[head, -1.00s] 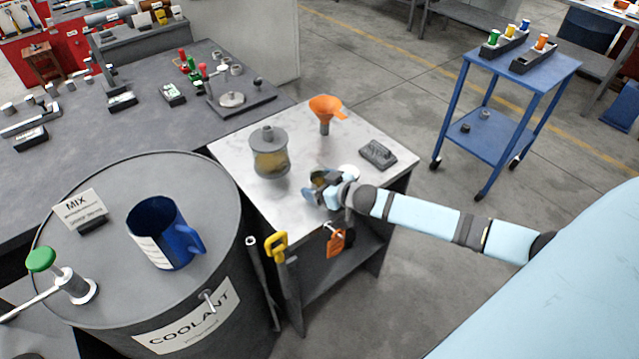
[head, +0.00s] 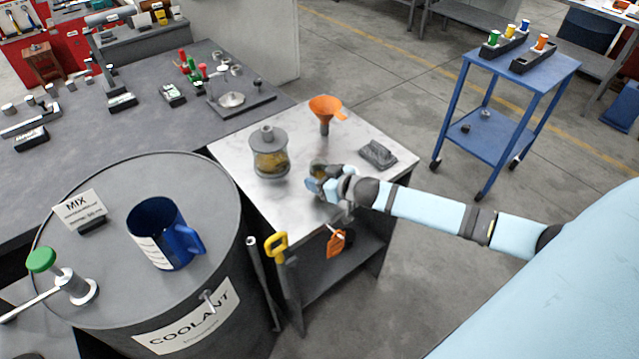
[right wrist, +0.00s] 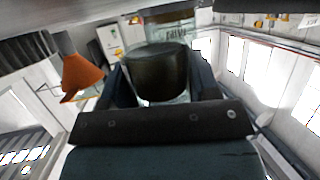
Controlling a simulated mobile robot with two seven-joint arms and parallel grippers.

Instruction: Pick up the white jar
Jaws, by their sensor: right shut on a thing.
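My right gripper (head: 319,181) is over the metal-topped bench (head: 232,146), shut on a small jar (head: 322,169) that looks dark olive rather than white. In the right wrist view, the jar (right wrist: 155,72) shows as a dark cylinder with a pale, clear edge, between the two fingers of my right gripper (right wrist: 162,80). The gripper hides much of the jar in the head view, and I cannot tell whether its base touches the bench. No plainly white jar shows now. My left gripper is not in view.
A lidded glass vessel (head: 269,160) stands left of the gripper. An orange funnel (head: 325,107) is behind it, and a grey block (head: 378,154) to its right. A blue mug (head: 160,235) stands on the coolant barrel (head: 115,185). Floor lies clear before the blue cart (head: 510,140).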

